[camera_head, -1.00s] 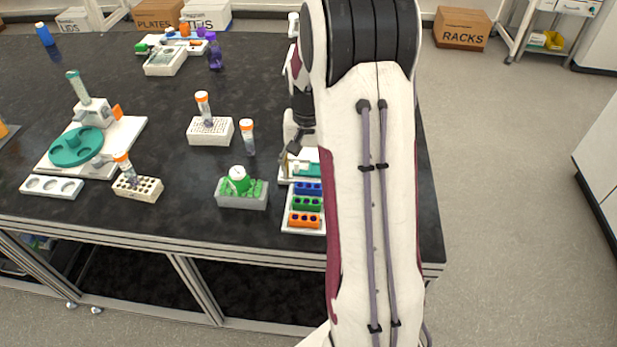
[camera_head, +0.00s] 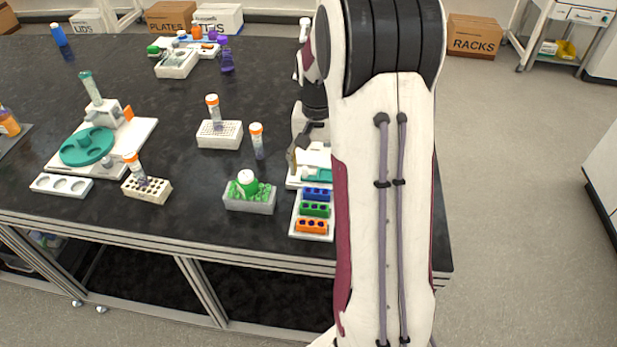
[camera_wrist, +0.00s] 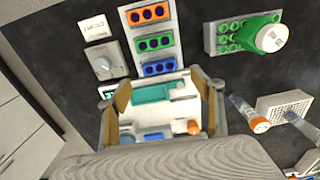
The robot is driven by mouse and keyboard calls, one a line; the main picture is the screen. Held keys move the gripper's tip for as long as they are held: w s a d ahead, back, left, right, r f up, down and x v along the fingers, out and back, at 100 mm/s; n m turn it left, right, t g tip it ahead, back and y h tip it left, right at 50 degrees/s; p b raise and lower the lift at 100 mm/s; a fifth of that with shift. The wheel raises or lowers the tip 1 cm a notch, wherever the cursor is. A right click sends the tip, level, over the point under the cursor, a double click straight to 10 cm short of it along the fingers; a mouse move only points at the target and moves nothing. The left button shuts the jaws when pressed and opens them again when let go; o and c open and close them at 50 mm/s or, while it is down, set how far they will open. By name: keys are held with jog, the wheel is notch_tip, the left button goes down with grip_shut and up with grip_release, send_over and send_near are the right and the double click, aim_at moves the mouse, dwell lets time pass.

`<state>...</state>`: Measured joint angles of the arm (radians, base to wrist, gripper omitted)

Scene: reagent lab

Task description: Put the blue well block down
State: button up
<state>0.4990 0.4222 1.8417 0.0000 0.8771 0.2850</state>
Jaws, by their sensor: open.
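The blue well block (camera_head: 317,194) lies in the white tray (camera_head: 294,234), at the far end of a row with a green block (camera_head: 315,210) and an orange block (camera_head: 311,226). In the wrist view the blue block (camera_wrist: 158,67) is just beyond my fingertips, with the green block (camera_wrist: 153,44) and orange block (camera_wrist: 148,14) past it. My gripper (camera_wrist: 160,88) is open, its two fingers spread wide over a white device with a teal part (camera_wrist: 152,93). Nothing shows held between them. In the head view my arm hides most of the gripper.
An orange-capped tube (camera_head: 257,141) and a white tube rack (camera_head: 219,135) are farther back. A scale-like device with a knob (camera_wrist: 112,67) sits beside the tray. Bare black bench lies between the racks.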

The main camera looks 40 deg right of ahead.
jog(key=s+a+r+n+t, duration=0.1)
jog(key=s+a+r+n, duration=0.15)
jog(key=a+r, duration=0.45)
jog(key=s+a+r+n+t, duration=0.2)
jog(key=s+a+r, duration=0.2)
jog(key=a+r, duration=0.3)
jog(key=s+a+r+n+t, duration=0.1)
jog(key=s+a+n, duration=0.1)
jog(key=s+a, duration=0.2)
jog(key=s+a+r+n+t, duration=0.1)
jog(key=s+a+n, duration=0.1)
jog(key=s+a, duration=0.3)
jog(key=s, duration=0.4)
jog(key=shift+s+r+t, duration=0.15)
jog(key=shift+r+t, duration=0.1)
jog(key=shift+t, duration=0.05)
jog(key=shift+o, duration=0.4)
jog(key=shift+d+n, duration=0.1)
jog(key=shift+n, duration=0.15)
